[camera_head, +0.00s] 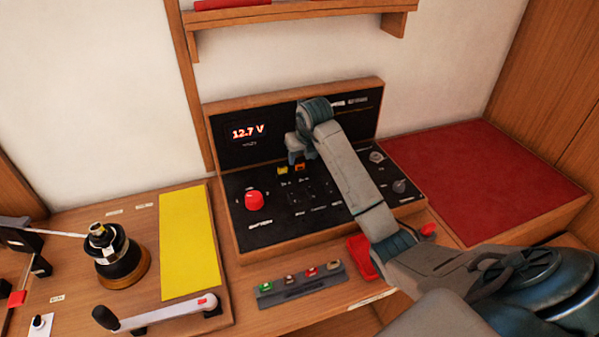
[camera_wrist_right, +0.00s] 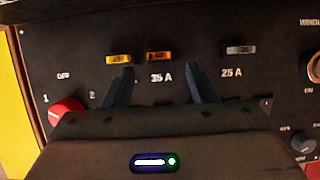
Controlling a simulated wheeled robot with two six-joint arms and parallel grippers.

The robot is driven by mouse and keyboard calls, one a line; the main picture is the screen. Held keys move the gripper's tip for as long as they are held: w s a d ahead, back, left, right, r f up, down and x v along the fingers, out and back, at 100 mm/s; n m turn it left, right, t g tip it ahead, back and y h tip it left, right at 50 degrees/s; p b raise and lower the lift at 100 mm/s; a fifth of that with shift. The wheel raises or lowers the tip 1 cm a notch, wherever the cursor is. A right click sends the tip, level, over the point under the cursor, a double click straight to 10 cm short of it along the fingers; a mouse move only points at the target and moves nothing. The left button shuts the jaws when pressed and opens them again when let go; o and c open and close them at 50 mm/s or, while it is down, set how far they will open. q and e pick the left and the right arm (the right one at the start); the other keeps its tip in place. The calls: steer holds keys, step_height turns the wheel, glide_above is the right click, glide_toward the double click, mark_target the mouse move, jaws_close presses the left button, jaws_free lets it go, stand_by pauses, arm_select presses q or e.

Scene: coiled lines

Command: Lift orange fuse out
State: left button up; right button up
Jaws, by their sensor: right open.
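The orange fuse (camera_wrist_right: 159,56) sits in the black panel above the "35 A" label, between a yellow fuse on its left and a grey fuse on its right. The orange fuse also shows in the head view (camera_head: 300,168), just below my right gripper (camera_head: 297,158). In the right wrist view, the two fingers of my right gripper (camera_wrist_right: 160,75) are spread apart, one on each side below the orange fuse, with nothing between them. I cannot tell how far the fingertips are from the panel. My left gripper is not in view.
The yellow fuse (camera_wrist_right: 119,58) is close to the left fingertip; the grey fuse (camera_wrist_right: 241,50) is farther right. A red knob (camera_head: 253,200) stands on the panel's left. A small rack (camera_head: 300,288) with several coloured pieces and a red tray (camera_head: 360,262) lie in front.

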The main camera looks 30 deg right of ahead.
mark_target(300, 164)
steer(key=b+x, duration=0.2)
steer(key=x, duration=0.1)
steer(key=shift+w+f+b, duration=0.25)
steer(key=shift+f+b, duration=0.05)
steer(key=shift+b, duration=0.05)
steer(key=shift+w+f, duration=0.25)
steer(key=shift+f, duration=0.1)
steer(key=shift+s+r, duration=0.1)
steer(key=shift+r, duration=0.05)
steer(key=shift+c, duration=0.4)
steer(key=c, duration=1)
